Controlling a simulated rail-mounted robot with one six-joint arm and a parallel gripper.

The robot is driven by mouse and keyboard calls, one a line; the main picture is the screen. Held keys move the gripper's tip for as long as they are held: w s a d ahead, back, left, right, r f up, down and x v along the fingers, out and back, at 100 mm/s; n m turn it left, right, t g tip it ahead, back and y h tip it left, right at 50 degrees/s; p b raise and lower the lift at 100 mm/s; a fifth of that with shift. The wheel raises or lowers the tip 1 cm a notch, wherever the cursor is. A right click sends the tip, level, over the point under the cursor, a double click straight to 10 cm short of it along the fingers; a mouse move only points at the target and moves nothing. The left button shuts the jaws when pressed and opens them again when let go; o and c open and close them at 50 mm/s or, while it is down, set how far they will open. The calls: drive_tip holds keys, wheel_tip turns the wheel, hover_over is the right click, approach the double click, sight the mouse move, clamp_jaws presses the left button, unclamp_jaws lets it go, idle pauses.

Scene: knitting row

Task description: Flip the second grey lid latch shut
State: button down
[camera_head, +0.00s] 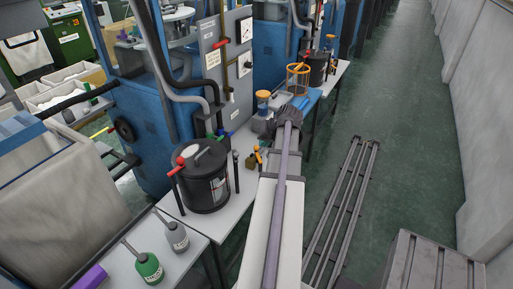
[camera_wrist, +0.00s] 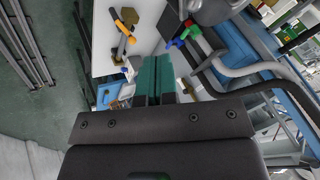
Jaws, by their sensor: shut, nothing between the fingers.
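A black pot (camera_head: 204,188) with a dark lid (camera_head: 199,156) stands on the near bench in the head view. A red-tipped lever (camera_head: 179,166) is at its left, and a dark upright piece (camera_head: 236,170) is at its right side. I cannot tell which part is the second grey latch or how it is set. A second dark pot (camera_head: 318,68) stands farther down the row, its latches too small to read. My gripper (camera_wrist: 156,60) is shut and empty in the wrist view, its teal fingers together over the bench. In the head view its fingertips are hidden behind my arm.
Red, blue and green valve handles (camera_wrist: 177,42) and grey hoses (camera_wrist: 250,69) lie right of my fingers in the wrist view.

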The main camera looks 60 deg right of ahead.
sight(235, 152)
drive_tip(key=w+a+f+b, duration=0.1)
drive_tip(key=w+f+b, duration=0.6)
drive_tip(key=w+f, duration=0.1)
drive_tip(key=shift+a, duration=0.25)
